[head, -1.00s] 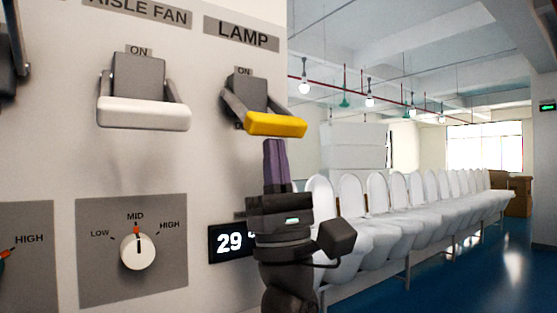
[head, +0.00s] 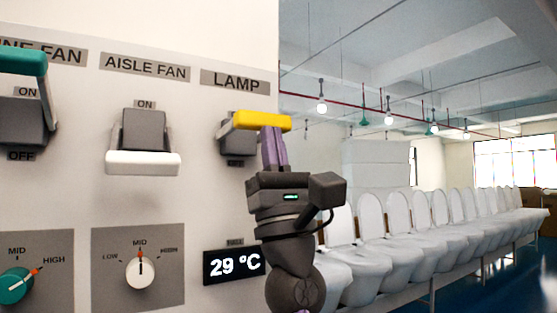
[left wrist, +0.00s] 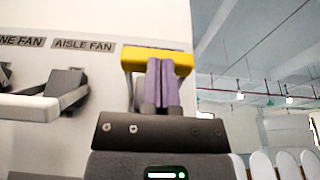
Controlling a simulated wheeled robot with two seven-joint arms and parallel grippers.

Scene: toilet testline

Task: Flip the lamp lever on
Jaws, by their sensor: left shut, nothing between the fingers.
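The lamp lever has a yellow handle (head: 262,121) on a dark grey switch body (head: 237,143), below the LAMP label (head: 234,83) in the head view. The handle is raised and covers the place of the ON mark. In the left wrist view the yellow handle (left wrist: 158,60) crosses above the fingers. My left gripper (head: 272,142) is shut with nothing between its purple fingers. Its fingertips are right at the underside of the yellow handle; I cannot tell if they touch. My right gripper is not in view.
The aisle fan lever (head: 143,162) with a white handle is down, left of the lamp lever. A teal-handled lever (head: 22,62) is up at the far left. Dials and a 29 °C display (head: 234,264) lie below. A row of white toilets (head: 430,240) stands at right.

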